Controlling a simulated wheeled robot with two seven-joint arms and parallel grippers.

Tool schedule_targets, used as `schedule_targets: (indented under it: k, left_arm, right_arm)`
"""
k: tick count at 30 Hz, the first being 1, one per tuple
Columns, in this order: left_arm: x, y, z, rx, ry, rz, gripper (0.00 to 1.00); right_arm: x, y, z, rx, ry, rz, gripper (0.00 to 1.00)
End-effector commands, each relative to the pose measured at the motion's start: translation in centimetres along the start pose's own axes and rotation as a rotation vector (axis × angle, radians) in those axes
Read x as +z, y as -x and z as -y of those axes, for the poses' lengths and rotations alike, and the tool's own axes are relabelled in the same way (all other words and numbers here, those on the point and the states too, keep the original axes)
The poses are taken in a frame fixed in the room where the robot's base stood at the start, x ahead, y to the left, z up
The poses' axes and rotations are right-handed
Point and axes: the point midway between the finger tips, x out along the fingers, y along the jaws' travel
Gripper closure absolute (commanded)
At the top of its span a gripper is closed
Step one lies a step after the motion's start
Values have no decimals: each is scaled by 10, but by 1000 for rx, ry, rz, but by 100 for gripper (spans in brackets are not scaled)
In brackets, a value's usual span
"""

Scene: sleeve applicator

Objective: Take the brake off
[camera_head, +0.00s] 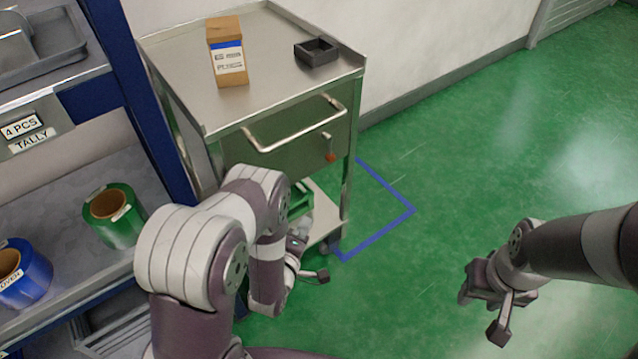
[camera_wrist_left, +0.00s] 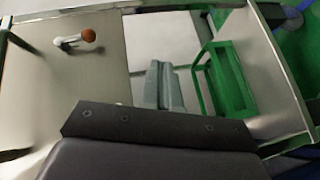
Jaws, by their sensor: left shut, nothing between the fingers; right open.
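A steel cart (camera_head: 170,55) stands against the wall. A small lever with an orange-red knob (camera_head: 330,157) sits on its front, right of the drawer handle (camera_head: 290,130); the knob also shows at upper left in the left wrist view (camera_wrist_left: 88,36). It looks like the brake lever. My left gripper (camera_head: 303,226) is below the drawer front, in front of the lower shelf, lower than the knob and apart from it. Its fingers (camera_wrist_left: 163,85) are shut and empty. My right gripper (camera_head: 470,291) is open over clear floor at the right.
A green crate (camera_wrist_left: 228,75) is on the cart's lower shelf, close right of my left fingers in the wrist view. A carton (camera_head: 226,55) and a black tray (camera_head: 316,52) stand on top. A shelf rack with tape rolls (camera_head: 112,215) is left. Floor at right is free.

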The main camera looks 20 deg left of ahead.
Motion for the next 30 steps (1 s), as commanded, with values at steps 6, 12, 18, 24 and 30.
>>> schedule_targets:
  k: [6, 12, 18, 24, 30]
  left_arm:
    - [-17, 5, -70, 351, 292, -29, 100]
    - [-18, 6, -73, 364, 342, -21, 100]
    - [-18, 4, -73, 363, 339, -22, 100]
    - [-19, -19, -80, 366, 338, -22, 100]
    - [-22, -56, -93, 365, 338, -23, 100]
  right_arm:
    - [0, 2, 0, 0, 0, -1, 57]
    - [0, 2, 0, 0, 0, 0, 57]
    - [0, 1, 0, 0, 0, 0, 57]
    - [1, -6, 0, 0, 0, 0, 57]
    - [2, -16, 0, 0, 0, 0, 57]
